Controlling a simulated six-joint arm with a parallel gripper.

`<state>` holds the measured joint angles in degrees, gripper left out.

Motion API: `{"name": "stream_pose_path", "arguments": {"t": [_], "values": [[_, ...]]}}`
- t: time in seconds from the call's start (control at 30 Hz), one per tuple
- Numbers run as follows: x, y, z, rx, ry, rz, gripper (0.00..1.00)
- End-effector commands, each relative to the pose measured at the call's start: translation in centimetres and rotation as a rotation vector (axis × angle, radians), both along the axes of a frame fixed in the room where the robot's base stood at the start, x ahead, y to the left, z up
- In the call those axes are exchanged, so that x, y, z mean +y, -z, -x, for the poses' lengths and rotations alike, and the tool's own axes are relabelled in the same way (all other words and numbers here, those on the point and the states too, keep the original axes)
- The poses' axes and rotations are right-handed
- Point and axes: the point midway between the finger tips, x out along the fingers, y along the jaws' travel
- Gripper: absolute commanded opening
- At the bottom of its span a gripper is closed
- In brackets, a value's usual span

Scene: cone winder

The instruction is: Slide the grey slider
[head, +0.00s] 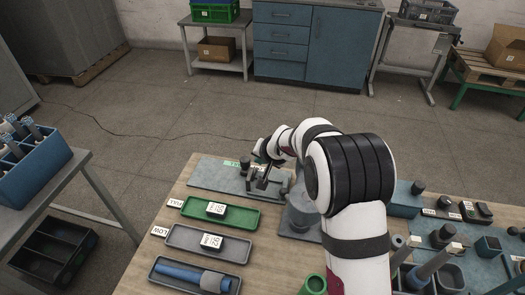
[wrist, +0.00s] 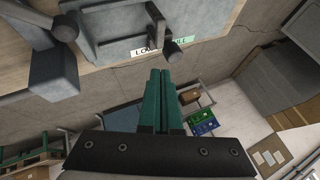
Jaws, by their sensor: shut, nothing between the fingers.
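The grey slider seems to be the dark grey piece with a round knob (wrist: 173,47) on a flat grey plate (wrist: 112,28) in the wrist view, beside a white and green label (wrist: 160,48). In the head view the plate (head: 215,176) lies at the table's far edge, and an upright dark knob (head: 245,161) shows on it. My gripper (wrist: 160,72) has its green fingers together with nothing between them. Its tips appear close to the knob; I cannot tell if they touch. In the head view my arm partly hides this area.
A green tray (head: 240,217) and a grey tray (head: 180,237) with labelled blocks lie nearer on the table. Another tray holds a blue tube (head: 185,273). Several dark fixtures (head: 442,236) stand at the right. A second dark knob (wrist: 66,27) stands at the wrist view's upper left.

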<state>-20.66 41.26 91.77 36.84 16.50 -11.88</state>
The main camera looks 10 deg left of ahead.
Motion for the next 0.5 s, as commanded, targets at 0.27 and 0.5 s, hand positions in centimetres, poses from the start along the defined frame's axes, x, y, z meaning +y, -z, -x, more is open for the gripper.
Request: {"name": "stream_pose_path", "arguments": {"t": [0.27,0.5], "values": [[1.9,4.6,-2.6,0.002,-0.001,0.002,0.0],[2.8,6.4,-3.7,0.002,-0.002,0.003,0.0]]}}
